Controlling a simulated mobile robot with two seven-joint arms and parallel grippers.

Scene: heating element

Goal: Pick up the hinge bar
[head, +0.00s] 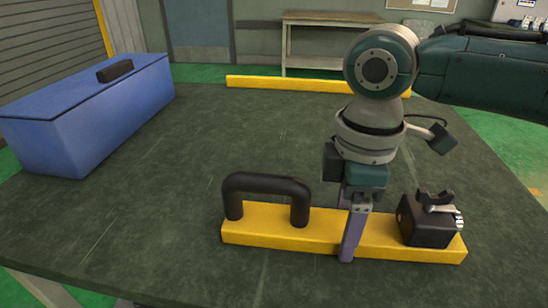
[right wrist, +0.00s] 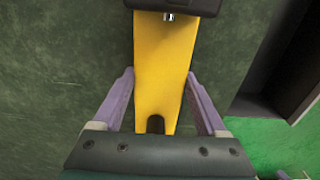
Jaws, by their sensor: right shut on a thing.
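The hinge bar (head: 285,226) is a long yellow bar lying flat on the dark table, near the front in the head view. A black arched handle (head: 267,184) stands on its left part, and a black block with a metal latch (head: 428,222) sits on its right end. My right gripper (head: 351,245) points down over the bar between handle and block, its purple fingers shut on the bar's two sides. In the right wrist view the bar (right wrist: 160,45) runs between the fingers of the right gripper (right wrist: 161,75). My left gripper is not in view.
A blue box (head: 60,135) with a black handle (head: 115,70) on its lid stands at the table's left side. Another yellow bar (head: 290,83) lies along the back of the table. The middle of the dark table (head: 200,135) is clear. A workbench (head: 325,20) stands behind.

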